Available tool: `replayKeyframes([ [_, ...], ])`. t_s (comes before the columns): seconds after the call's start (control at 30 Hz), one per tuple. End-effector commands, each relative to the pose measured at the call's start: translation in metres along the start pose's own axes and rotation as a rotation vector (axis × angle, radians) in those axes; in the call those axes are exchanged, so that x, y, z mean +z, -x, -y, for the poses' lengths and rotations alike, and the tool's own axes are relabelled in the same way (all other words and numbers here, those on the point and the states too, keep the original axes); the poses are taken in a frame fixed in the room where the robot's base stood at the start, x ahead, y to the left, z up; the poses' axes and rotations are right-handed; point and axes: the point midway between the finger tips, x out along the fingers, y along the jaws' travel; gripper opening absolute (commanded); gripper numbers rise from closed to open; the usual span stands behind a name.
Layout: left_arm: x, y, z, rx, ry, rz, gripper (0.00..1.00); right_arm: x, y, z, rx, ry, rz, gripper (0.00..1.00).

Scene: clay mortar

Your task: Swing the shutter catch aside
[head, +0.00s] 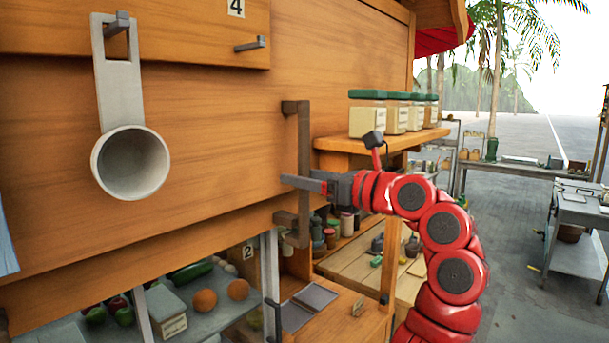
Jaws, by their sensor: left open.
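The wooden shutter panel (220,130) fills the left and middle of the head view. A brown vertical bar with bent ends (304,130) stands at its right edge; I cannot tell whether this is the catch or a handle. A small grey peg (250,44) sticks out higher up, under the number 4 plate.
A grey scoop (131,162) hangs from a hook on the left. Jars with green lids (366,116) stand on a wooden shelf (380,142) behind my gripper. Produce and trays lie below the panel. Open paving (515,205) lies to the right.

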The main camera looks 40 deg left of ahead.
Motion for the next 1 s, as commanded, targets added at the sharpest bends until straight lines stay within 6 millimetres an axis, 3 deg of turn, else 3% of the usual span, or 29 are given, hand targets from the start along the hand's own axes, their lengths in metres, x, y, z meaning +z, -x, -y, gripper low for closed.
replayKeyframes([
  [0.07, 0.0, 0.0002, 0.0, 0.0, 0.0, 0.0, 0.6, 0.0, 0.0002, 0.0, 0.0, 0.0, 0.0, 0.5],
  [0.4, 0.0002, 0.0004, 0.0, 0.0, 0.001, 0.0, 0.01, 0.0, 0.0001, 0.0, 0.0, 0.0, 0.0, 0.5],
  [1.0, 0.0006, 0.0006, 0.0, -0.001, 0.001, 0.001, 0.0, 0.0, 0.0, 0.0, 0.0, 0.0, 0.0, 0.5],
])
